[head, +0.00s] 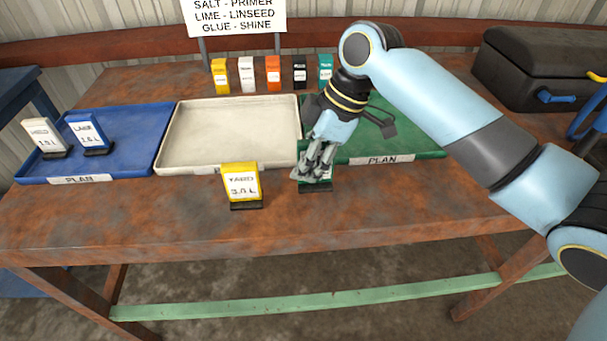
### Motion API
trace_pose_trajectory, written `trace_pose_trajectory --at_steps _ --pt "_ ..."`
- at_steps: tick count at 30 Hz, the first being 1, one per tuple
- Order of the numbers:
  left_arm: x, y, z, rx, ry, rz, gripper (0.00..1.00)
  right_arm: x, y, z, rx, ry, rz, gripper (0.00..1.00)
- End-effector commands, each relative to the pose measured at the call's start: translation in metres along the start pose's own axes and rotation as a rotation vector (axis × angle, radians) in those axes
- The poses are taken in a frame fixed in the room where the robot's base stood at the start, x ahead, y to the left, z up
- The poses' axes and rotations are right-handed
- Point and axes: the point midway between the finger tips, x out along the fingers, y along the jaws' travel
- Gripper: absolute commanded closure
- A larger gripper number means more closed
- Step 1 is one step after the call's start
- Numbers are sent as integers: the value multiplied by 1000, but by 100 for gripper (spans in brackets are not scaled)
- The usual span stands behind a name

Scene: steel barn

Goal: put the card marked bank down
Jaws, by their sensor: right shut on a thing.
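My right gripper (318,168) is shut on a green card (312,184) with a dark base, in front of the line between the cream and green trays. The fingers cover most of the card, so its marking cannot be read. I cannot tell whether its base touches the table. A yellow card (241,183) that seems to read YARD 3.0 L stands upright on the table to the left, before the cream tray (178,135). The green tray (415,146), labelled PLAN, lies behind and right of the gripper, partly hidden by my arm. My left gripper is not in view.
The blue tray (130,158) at left holds a white card (42,134) and a blue card (88,131). Several small coloured cartons (273,74) stand in a row behind the cream tray, below a sign (236,14). A dark case (540,65) sits back right. The cream tray is empty.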

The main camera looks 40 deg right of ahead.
Motion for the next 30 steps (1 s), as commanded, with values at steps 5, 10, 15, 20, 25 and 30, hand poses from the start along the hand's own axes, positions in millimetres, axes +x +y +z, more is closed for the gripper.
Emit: trace_pose_trajectory --at_steps 5,10,15,20,25,30 --pt "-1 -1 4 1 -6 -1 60 12 9 -3 1 -1 -2 100" --pt "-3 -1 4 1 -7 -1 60 36 8 6 2 -2 -3 100" --pt "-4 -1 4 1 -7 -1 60 47 9 11 0 -1 0 100" --pt "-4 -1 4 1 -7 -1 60 47 9 11 0 -1 0 100" --pt "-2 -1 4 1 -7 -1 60 50 9 13 0 -2 0 83" --pt "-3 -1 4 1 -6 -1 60 49 9 12 0 -2 0 61"
